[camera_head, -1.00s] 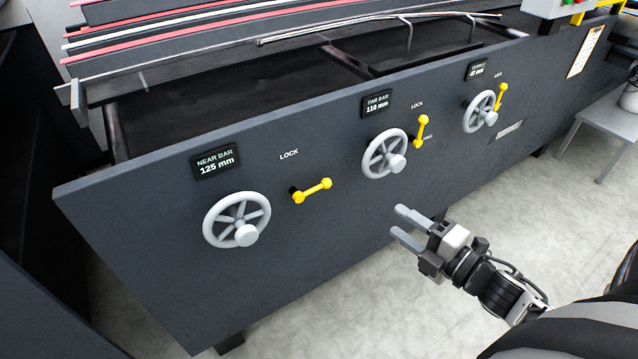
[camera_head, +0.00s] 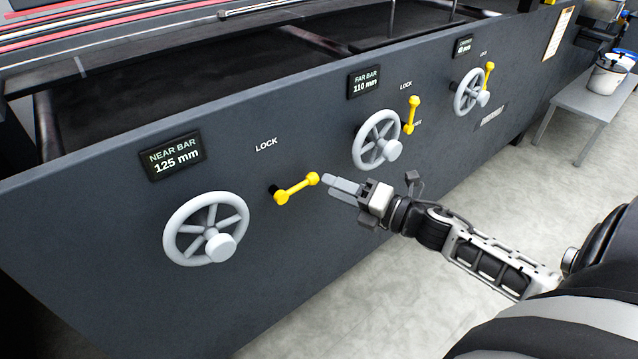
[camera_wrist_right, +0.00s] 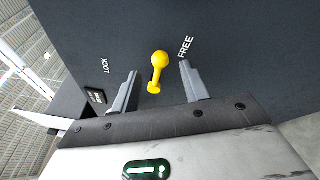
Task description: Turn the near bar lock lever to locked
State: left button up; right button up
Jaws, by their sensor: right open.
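The near bar lock lever (camera_head: 297,188) is yellow and sits on the dark machine panel, right of the near bar handwheel (camera_head: 206,229). Its arm points right and slightly up, away from the LOCK label (camera_head: 266,145) above its pivot. My right gripper (camera_head: 343,186) is open just right of the lever's knob. In the right wrist view the lever (camera_wrist_right: 157,70) shows between the two open fingers (camera_wrist_right: 158,88), with no clear contact. The FREE label (camera_wrist_right: 186,47) shows there beside it. My left gripper is not in view.
The far bar handwheel (camera_head: 377,140) and its yellow lever (camera_head: 412,115) are to the right, with another wheel (camera_head: 471,92) and lever (camera_head: 489,75) beyond. The panel protrudes with these wheels. A grey side table (camera_head: 590,105) holds a pot (camera_head: 607,77). Floor is clear in front.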

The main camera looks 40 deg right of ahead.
aim_at(317, 180)
jog(key=x, duration=0.4)
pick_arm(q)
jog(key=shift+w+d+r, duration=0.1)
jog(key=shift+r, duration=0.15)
pick_arm(e)
jog(key=shift+w+a, duration=0.1)
jog(key=shift+w, duration=0.25)
grip_shut()
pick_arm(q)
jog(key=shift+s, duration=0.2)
pick_arm(e)
jog(key=shift+r, duration=0.1)
